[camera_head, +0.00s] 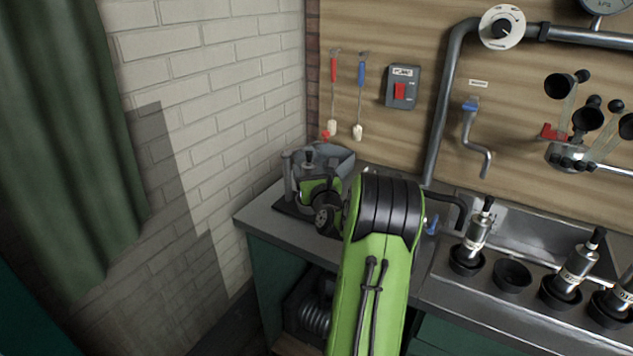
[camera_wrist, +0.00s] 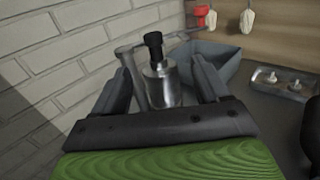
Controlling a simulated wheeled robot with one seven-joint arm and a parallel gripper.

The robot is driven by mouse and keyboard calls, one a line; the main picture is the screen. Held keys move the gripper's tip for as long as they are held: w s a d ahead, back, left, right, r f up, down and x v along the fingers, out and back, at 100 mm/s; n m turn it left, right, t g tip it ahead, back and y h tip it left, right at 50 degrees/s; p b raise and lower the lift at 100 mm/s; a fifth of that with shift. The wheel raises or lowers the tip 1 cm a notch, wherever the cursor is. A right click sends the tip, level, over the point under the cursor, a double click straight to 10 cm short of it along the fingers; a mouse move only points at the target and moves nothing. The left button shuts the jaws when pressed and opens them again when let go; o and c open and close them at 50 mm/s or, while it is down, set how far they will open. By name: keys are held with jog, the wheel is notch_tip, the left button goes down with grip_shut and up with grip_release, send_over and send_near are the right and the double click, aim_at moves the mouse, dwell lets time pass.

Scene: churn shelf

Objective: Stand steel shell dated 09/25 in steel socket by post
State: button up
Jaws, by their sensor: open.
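A steel shell (camera_wrist: 162,86) with a black knob on top stands upright between my fingers in the wrist view. In the head view its dark top (camera_head: 309,154) shows at the counter's back left corner. My gripper (camera_wrist: 163,70) is open, with a finger on each side of the shell; I cannot tell whether either touches it. In the head view my gripper (camera_head: 308,178) is partly hidden by my own wrist. No date is readable on this shell, and its base is hidden. A grey bar beside it may belong to the post; the steel socket cannot be made out.
A grey tray (camera_wrist: 210,62) stands right behind the shell, near the wall. A small plate with pegs (camera_wrist: 283,82) lies farther right. Several shells, one of them here (camera_head: 477,232), stand in black cups by the sink (camera_head: 530,232). One black cup (camera_head: 512,274) is empty.

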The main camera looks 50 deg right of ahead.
jog(key=b+v, duration=0.2)
jog(key=v, duration=0.7)
jog(key=w+a+n+g+y, duration=0.15)
jog(key=a+n+y, duration=0.25)
jog(key=a+n, duration=0.5)
jog(key=w+a+n+y, duration=0.3)
jog(key=a+n, duration=0.4)
jog(key=a, duration=0.3)
jog(key=w+a+n+y, duration=0.2)
jog(key=a+n+y, duration=0.2)
jog(key=a+n, duration=0.5)
jog(key=s+a+f+n+g, duration=0.1)
jog(key=s+a+n+g, duration=0.1)
jog(key=s+a+n, duration=0.2)
jog(key=s+a+n+g, duration=0.2)
jog(key=s+a+n, duration=0.1)
jog(key=s+n, duration=0.5)
jog(key=s+a+f+n+g, duration=0.1)
jog(key=s+a+n+g, duration=0.2)
jog(key=s+n, duration=0.4)
jog(key=shift+s+a+f+y, duration=0.3)
jog(key=shift+s+a+f, duration=0.05)
jog(key=shift+s+a, duration=0.55)
